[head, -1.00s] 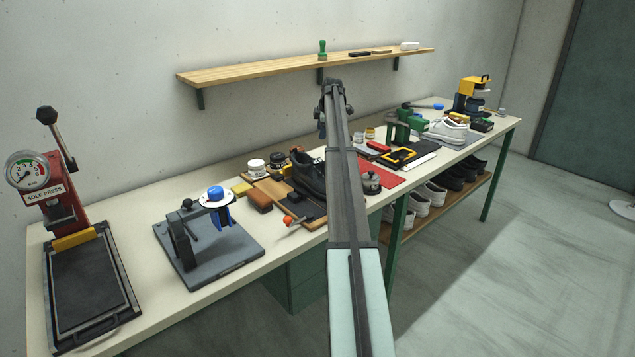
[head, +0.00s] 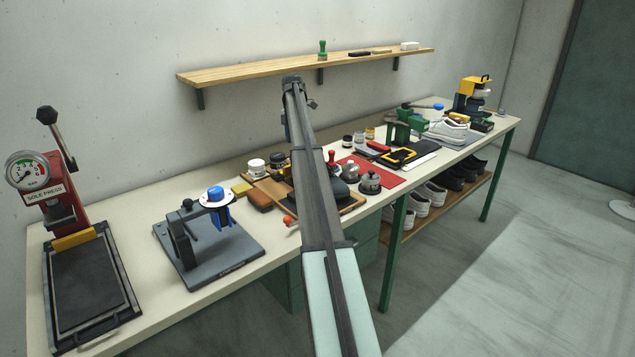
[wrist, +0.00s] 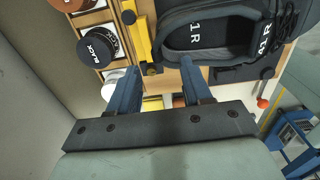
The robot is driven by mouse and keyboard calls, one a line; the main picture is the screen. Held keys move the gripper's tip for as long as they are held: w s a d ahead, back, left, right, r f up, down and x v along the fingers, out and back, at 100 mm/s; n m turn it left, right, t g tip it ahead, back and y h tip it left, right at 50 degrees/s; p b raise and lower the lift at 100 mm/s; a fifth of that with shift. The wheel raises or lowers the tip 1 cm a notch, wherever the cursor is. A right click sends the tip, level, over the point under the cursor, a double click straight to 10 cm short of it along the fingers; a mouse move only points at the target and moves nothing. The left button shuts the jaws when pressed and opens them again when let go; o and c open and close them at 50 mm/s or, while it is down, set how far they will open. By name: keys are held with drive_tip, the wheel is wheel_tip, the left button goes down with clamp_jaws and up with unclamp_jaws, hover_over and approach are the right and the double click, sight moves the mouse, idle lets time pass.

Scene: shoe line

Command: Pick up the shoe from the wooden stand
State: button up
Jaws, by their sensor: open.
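The dark shoe (wrist: 226,48) lies at the top of the wrist view, its collar opening towards me with "1 R" on the insole. In the head view my arm hides most of it. The wooden stand (head: 354,203) shows around it, and also in the wrist view (wrist: 271,74). My gripper (wrist: 160,70) is open. Its right fingertip overlaps the edge of the shoe's collar, and its left fingertip lies just outside, by a yellow bar (wrist: 139,38). The collar's edge shows between them; I cannot tell if they touch it. In the head view the gripper is hidden behind my arm.
A jar marked BLACK (wrist: 97,46) and other jars stand left of my fingers. An orange knob (wrist: 263,103) is at the right. A grey fixture with a blue top (head: 208,235) and the sole press (head: 75,270) stand left on the bench. A wall shelf (head: 300,65) runs behind.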

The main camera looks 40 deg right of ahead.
drive_tip(key=shift+d+f, duration=0.2)
drive_tip(key=shift+f, duration=3.6)
drive_tip(key=shift+c, duration=0.2)
clamp_jaws()
